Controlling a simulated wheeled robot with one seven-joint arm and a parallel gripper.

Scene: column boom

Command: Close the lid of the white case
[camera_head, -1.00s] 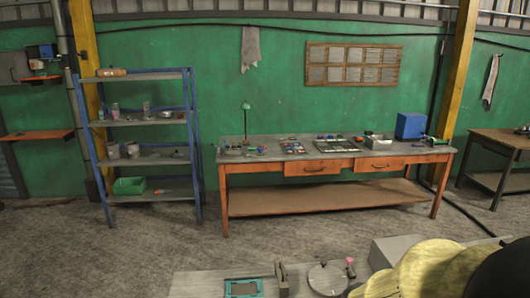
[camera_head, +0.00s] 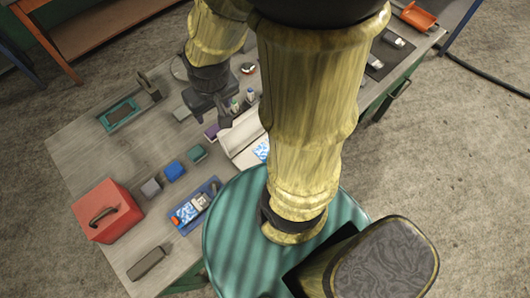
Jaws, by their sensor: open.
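The white case (camera_head: 240,134) is on the grey worktable in the head view, just left of my arm's thick yellow link. That link hides its right part. A pale raised panel and a blue-and-white patterned item beside it show, so the case looks open, though the lid's exact angle is hard to tell. My gripper (camera_head: 224,115) is dark and small, above the table just up and left of the case. It is open, and I see nothing held in it. Whether it touches the case cannot be told.
Small bottles (camera_head: 242,99) stand close to my gripper. A red box (camera_head: 106,211) with a handle, small blue and grey blocks (camera_head: 173,171), a blue tray (camera_head: 196,206) and a teal tray (camera_head: 119,114) lie on the table (camera_head: 85,150). Bare tabletop shows at left.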

